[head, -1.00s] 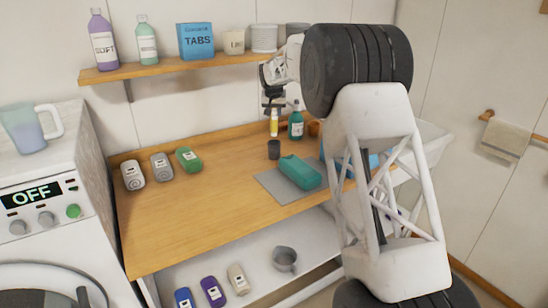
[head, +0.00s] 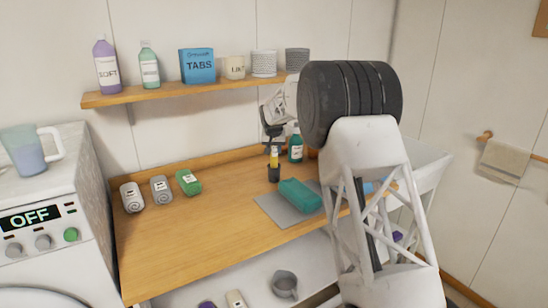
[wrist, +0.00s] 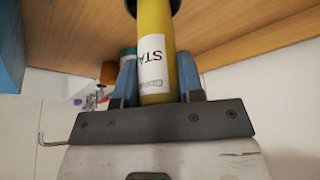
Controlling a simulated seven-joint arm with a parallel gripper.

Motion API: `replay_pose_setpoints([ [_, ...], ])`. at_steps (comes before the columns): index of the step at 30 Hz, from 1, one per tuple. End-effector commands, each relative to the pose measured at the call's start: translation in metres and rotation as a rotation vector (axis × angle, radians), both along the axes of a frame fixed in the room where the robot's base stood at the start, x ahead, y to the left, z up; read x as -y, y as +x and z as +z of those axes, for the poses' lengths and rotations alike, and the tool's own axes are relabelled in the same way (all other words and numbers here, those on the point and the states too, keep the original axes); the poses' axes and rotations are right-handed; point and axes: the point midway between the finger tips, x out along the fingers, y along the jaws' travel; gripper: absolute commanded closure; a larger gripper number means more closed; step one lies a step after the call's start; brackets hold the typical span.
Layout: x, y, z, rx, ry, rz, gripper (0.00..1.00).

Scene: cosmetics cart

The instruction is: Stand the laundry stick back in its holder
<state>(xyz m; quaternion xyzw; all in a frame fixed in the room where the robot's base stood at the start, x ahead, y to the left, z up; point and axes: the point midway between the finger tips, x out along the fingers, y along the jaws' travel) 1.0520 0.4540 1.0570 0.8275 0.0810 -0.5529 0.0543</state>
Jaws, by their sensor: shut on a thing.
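The laundry stick (head: 274,153) is a slim yellow tube, upright in the head view. It also shows in the wrist view (wrist: 155,40) with a white label. My gripper (head: 273,141) is shut on its upper part, with a finger on each side in the wrist view (wrist: 157,85). The holder (head: 274,174) is a small dark cup on the wooden top, directly under the stick. Its dark rim (wrist: 150,4) meets the stick's far end in the wrist view. The lower end is hidden at the cup, so I cannot tell how deep it sits.
A teal bottle (head: 295,148) stands close behind and right of the holder. A teal pouch-like pack (head: 300,196) lies on a grey mat (head: 272,212) in front. A loaded shelf (head: 160,93) hangs above. The top's middle is clear.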

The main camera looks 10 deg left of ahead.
Motion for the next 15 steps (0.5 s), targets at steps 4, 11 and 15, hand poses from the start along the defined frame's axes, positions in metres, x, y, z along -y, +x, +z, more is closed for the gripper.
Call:
replay_pose_setpoints([
  [4, 0.000, 0.000, -0.007, -0.001, 0.000, 0.000, 0.89],
  [11, 0.000, 0.000, -0.031, -0.002, 0.000, 0.000, 0.89],
  [15, 0.000, 0.000, -0.037, 0.000, 0.000, 0.000, 0.89],
])
